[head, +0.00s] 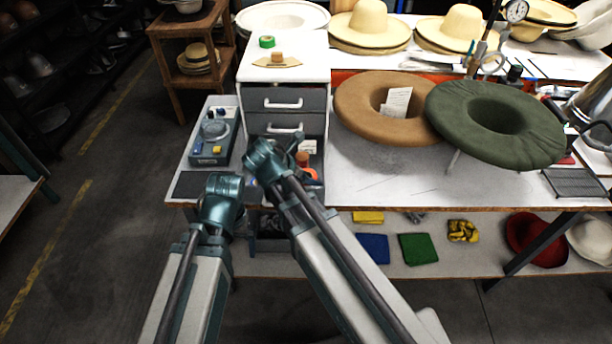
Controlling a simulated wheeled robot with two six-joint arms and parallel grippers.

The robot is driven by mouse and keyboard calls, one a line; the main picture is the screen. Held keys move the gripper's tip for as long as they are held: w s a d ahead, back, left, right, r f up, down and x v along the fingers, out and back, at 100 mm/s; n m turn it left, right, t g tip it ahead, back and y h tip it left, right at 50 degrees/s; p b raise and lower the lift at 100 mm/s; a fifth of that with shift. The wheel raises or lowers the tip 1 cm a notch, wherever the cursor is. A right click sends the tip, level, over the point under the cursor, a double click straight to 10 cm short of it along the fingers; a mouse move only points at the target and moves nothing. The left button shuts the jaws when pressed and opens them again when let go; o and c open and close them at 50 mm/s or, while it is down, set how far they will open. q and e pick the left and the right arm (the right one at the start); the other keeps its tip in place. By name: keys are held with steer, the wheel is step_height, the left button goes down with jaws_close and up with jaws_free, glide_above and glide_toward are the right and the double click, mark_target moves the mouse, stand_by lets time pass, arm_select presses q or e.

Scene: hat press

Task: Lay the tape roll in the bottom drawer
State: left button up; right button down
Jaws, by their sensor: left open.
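The tape roll, a small green ring (267,41), lies flat on the white top of the drawer cabinet (310,68). Two upper grey drawers are shut, with white handles. Below them the bottom drawer (320,188) looks pulled out, with orange items and a white label or paper showing in it; my arm hides much of it. My left gripper (253,188) is open near the drawer's left side, mostly hidden by my arm links, well below and in front of the tape roll. My right gripper cannot be made out.
A wooden piece with a knob (277,60) lies on the cabinet top near the tape roll. A grey device (215,138) stands left of the cabinet. Brown (365,105) and green (480,125) ring-shaped forms stand to the right. The bench front between is clear.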

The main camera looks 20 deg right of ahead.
steer(key=shift+s+d+f, duration=0.15)
steer(key=shift+d+f, duration=0.05)
jaws_free()
steer(key=shift+r, duration=0.15)
steer(key=shift+d+r+p, duration=0.1)
steer(key=shift+r+p, duration=0.6)
steer(key=shift+p, duration=0.2)
step_height(320, 180, up, 4)
steer(key=p, duration=0.3)
steer(key=shift+f, duration=0.25)
steer(key=shift+d+r+p, duration=0.1)
steer(key=shift+r+p, duration=0.5)
steer(key=shift+p, duration=0.15)
steer(key=shift+a+r+p, duration=0.2)
steer(key=shift+r+p, duration=0.95)
steer(key=shift+p, duration=0.05)
